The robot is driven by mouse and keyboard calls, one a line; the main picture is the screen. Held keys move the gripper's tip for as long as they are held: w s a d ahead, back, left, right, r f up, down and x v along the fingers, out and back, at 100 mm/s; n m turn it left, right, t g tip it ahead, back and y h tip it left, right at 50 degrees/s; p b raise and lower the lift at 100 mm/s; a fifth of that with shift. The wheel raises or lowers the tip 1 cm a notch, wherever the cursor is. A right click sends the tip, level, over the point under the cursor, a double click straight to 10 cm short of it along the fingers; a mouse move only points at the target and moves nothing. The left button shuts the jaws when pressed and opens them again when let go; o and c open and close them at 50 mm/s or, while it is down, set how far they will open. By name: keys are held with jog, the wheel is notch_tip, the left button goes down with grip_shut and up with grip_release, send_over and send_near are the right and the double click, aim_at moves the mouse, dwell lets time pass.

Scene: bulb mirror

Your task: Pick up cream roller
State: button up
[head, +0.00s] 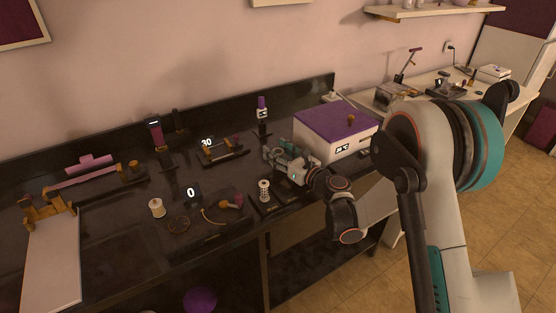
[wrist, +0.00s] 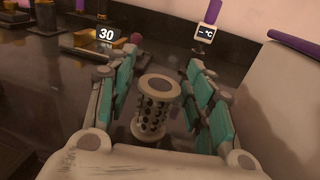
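The cream roller (head: 264,190), a small upright cylinder with dark holes and cream end rims, stands on the dark counter in the head view. In the wrist view the roller (wrist: 155,108) appears between the two fingers, with a visible gap on each side. My gripper (head: 277,157) is open and empty, with its fingers pointing left, just above and right of the roller in the head view. The teal-padded fingers of my gripper (wrist: 163,88) are spread wide in the wrist view. I cannot tell how far above the counter the fingers are.
A white box with a purple lid (head: 335,128) stands close to the right of my gripper. A purple-topped display device (head: 262,108) stands behind. A cream spool (head: 157,208), a display reading 0 (head: 191,192) and a display reading 30 (head: 207,142) are to the left.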

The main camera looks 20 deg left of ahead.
jog(key=c, duration=0.6)
jog(key=shift+o, duration=0.2)
jog(key=shift+r, duration=0.1)
